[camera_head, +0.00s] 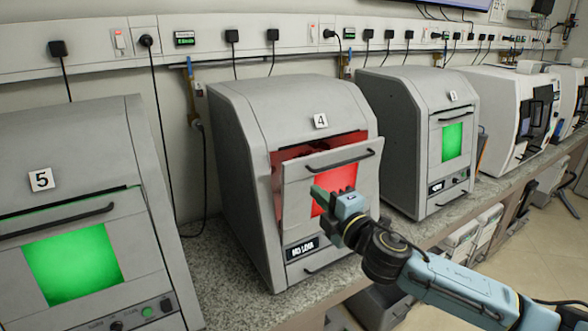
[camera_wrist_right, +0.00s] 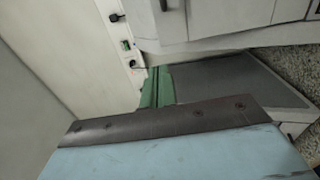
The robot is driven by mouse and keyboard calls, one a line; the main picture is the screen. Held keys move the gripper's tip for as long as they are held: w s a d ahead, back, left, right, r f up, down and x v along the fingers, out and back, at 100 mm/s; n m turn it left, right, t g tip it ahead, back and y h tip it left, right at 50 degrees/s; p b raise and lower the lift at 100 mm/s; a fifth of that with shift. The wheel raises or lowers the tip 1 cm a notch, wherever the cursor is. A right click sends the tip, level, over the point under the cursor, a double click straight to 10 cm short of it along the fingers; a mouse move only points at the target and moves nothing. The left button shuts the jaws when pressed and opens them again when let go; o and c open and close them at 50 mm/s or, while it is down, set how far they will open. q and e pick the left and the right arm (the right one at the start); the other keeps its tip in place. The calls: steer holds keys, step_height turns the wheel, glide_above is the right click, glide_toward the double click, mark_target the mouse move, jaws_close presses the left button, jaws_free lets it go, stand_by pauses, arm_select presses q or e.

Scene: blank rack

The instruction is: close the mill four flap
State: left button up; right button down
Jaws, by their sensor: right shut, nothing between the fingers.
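Mill four (camera_head: 285,105) is the grey cabinet with the "4" sign at the centre of the head view. Its flap (camera_head: 366,178) is tilted outward at the top, leaving a gap with red light behind it. The flap has a dark bar handle (camera_head: 343,160) near its top edge and a red window. My right gripper (camera_head: 319,193) is shut and empty, in front of the flap's window and below the handle. I cannot tell whether it touches the flap. Its green fingers (camera_wrist_right: 157,88) also show in the right wrist view, pressed together. My left gripper is not in view.
Mill five (camera_head: 90,190) stands at left and mill three (camera_head: 425,120) at right, both with green windows and flaps that look shut. The mills stand on a speckled counter (camera_head: 225,262). Cables hang from sockets along the wall behind. White machines stand farther right.

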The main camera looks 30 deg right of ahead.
mark_target(287, 165)
arm_select(q)
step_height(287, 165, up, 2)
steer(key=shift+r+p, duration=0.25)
steer(key=shift+p, duration=0.85)
arm_select(e)
steer(key=w, duration=1.1)
steer(key=shift+a+r, duration=0.35)
steer(key=shift+a, duration=0.05)
